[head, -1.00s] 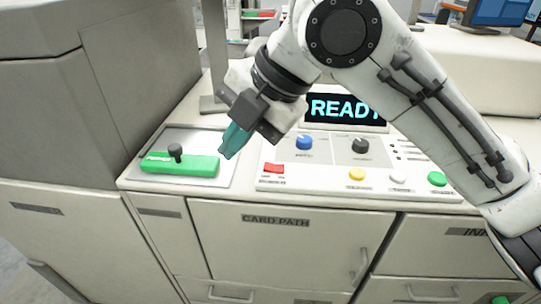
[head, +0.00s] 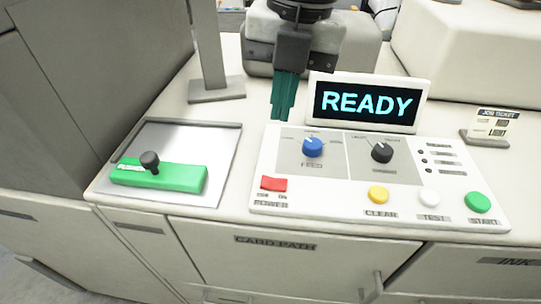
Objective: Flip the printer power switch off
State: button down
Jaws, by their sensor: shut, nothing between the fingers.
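The red power switch (head: 273,184) sits at the left front of the white control panel (head: 340,195), above a small POWER label. Its exact rocker tilt is too small to tell. The printer's screen (head: 367,104) reads READY. My gripper (head: 282,114) points down with teal fingers, shut and empty. In the picture it is above the switch, near the panel's back left edge and left of the screen. It appears apart from the switch.
A blue knob (head: 312,147) and a black knob (head: 381,152) stand on the panel. Yellow (head: 378,194), white (head: 429,197) and green (head: 477,202) buttons line its front. A green bar with a black knob (head: 160,176) lies on a plate at left. A job ticket stand (head: 489,127) is at right.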

aim_at(269, 183)
jog(key=f, duration=0.4)
jog(key=a+f, duration=0.1)
jog(key=f, duration=0.4)
jog(key=f+p, duration=0.1)
jog(key=f, duration=0.3)
jog(key=shift+a+f, duration=0.35)
jog(key=shift+f, duration=0.05)
jog(key=shift+a+p, duration=0.15)
jog(key=shift+p, duration=0.3)
jog(key=shift+f+h, duration=0.3)
jog(key=shift+d, duration=0.2)
